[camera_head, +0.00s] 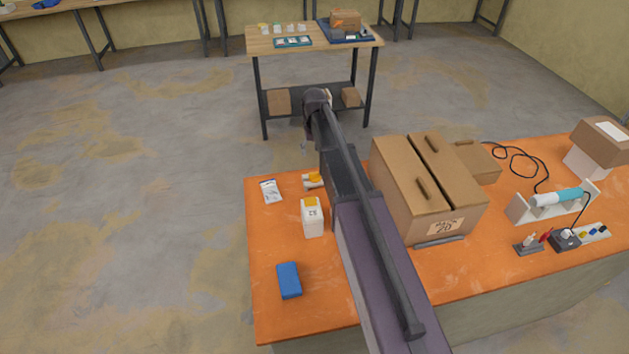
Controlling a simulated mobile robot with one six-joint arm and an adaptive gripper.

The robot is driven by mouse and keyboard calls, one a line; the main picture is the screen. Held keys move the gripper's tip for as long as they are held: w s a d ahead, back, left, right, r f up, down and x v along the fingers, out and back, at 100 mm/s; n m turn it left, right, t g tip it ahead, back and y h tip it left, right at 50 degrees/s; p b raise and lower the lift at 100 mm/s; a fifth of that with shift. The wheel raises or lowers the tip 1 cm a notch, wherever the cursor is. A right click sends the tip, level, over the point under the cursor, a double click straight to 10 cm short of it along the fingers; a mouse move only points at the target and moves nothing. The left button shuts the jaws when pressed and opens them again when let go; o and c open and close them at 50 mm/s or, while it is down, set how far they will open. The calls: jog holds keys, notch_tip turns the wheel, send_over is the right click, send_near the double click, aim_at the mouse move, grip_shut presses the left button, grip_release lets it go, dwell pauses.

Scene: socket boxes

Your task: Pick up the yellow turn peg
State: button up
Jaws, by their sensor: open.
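I cannot tell for certain which thing is the yellow turn peg. A small yellow piece (583,234) sits among blue and dark pieces on a pale strip at the right of the orange bench. A yellow-and-white item (313,178) lies at the bench's far left, partly hidden by my arm. A white container with a yellow top (312,222) stands just in front of it. My arm reaches from the bottom of the view over the bench towards the far table. No gripper fingers can be made out at its far end.
On the orange bench (260,312) stand large cardboard boxes (405,180) right of my arm, a blue block (289,281), a white packet (271,191) and a white holder with a cyan tool (558,197). A cable (515,152) curls behind. A wooden table (270,42) stands beyond.

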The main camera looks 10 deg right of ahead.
aim_at(315, 173)
jog(key=shift+f+b, duration=2.75)
jog(key=shift+f, duration=0.3)
jog(key=shift+f, duration=0.1)
jog(key=shift+w+d+f+b, duration=0.1)
jog(key=shift+f+b, duration=2.45)
jog(key=shift+b, duration=0.05)
jog(key=c, duration=0.8)
